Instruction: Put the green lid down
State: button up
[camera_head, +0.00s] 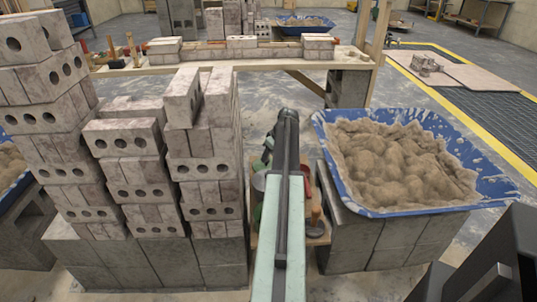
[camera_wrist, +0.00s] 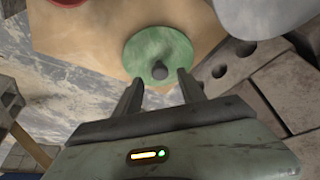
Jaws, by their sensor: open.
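The green lid (camera_wrist: 150,44), a round disc with a dark knob (camera_wrist: 160,70), appears to lie on a tan wooden board (camera_wrist: 95,35) in the wrist view. My gripper (camera_wrist: 160,76) is open, with one finger on each side of the knob's near side. I cannot tell whether the fingers touch the knob or the lid. In the head view my arm covers most of the small wooden board (camera_head: 318,236), and I cannot make out the lid or the jaws clearly there.
In the wrist view, a red-rimmed thing (camera_wrist: 72,2) and a pale rounded thing (camera_wrist: 262,14) flank the lid, with bricks (camera_wrist: 290,90) at right. In the head view, brick stacks (camera_head: 130,170) stand left and a blue mortar tub (camera_head: 352,200) sits on blocks at right.

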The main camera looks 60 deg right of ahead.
jog(key=p+v, duration=0.7)
jog(key=v, duration=0.2)
jog(key=shift+r, duration=0.25)
jog(key=shift+s, duration=0.1)
